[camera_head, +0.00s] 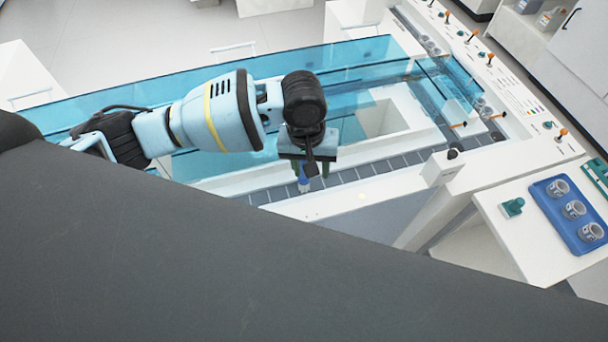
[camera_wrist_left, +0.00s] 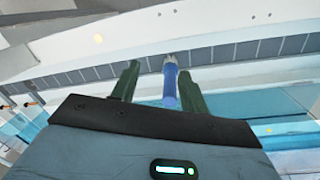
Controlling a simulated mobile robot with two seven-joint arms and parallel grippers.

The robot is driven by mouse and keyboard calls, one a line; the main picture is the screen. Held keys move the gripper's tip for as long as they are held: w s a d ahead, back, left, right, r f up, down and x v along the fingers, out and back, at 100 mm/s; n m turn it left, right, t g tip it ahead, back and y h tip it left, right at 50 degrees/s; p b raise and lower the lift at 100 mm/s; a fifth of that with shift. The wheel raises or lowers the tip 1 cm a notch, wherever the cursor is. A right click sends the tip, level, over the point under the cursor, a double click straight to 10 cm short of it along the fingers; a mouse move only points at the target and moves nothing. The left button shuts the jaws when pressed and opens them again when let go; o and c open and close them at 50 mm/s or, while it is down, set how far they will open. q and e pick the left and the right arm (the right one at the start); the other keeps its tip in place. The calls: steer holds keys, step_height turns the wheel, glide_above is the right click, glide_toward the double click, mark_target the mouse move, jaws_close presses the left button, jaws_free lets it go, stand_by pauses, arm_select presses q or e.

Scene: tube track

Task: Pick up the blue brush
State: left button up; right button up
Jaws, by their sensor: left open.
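The blue brush (camera_wrist_left: 171,86) shows in the left wrist view between the two dark green fingers of my left gripper (camera_wrist_left: 158,85), closer to the right finger in the picture. Its pale tip points away from the gripper. Gaps show on both sides of it, so the fingers look open around it. In the head view the brush (camera_head: 304,184) appears as a small blue piece below my left gripper (camera_head: 311,172), over the grey segmented track. The rest of the brush is hidden by the gripper. My right gripper is in neither view.
A blue tray (camera_head: 553,207) with ring-shaped parts and a small green piece (camera_head: 512,207) lie on a white surface at right.

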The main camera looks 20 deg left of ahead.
arm_select(q)
steer(key=w+a+r+n+y, duration=0.1)
steer(key=w+a+r+n, duration=0.1)
steer(key=w+a+r, duration=0.1)
steer(key=shift+w+a, duration=0.15)
steer(key=shift+a, duration=0.15)
steer(key=shift+d+f+b, duration=0.25)
steer(key=shift+f, duration=1.7)
steer(key=shift+d+f+b, duration=0.2)
steer(key=shift+f+b, duration=0.05)
steer(key=shift+f, duration=1.65)
jaws_close()
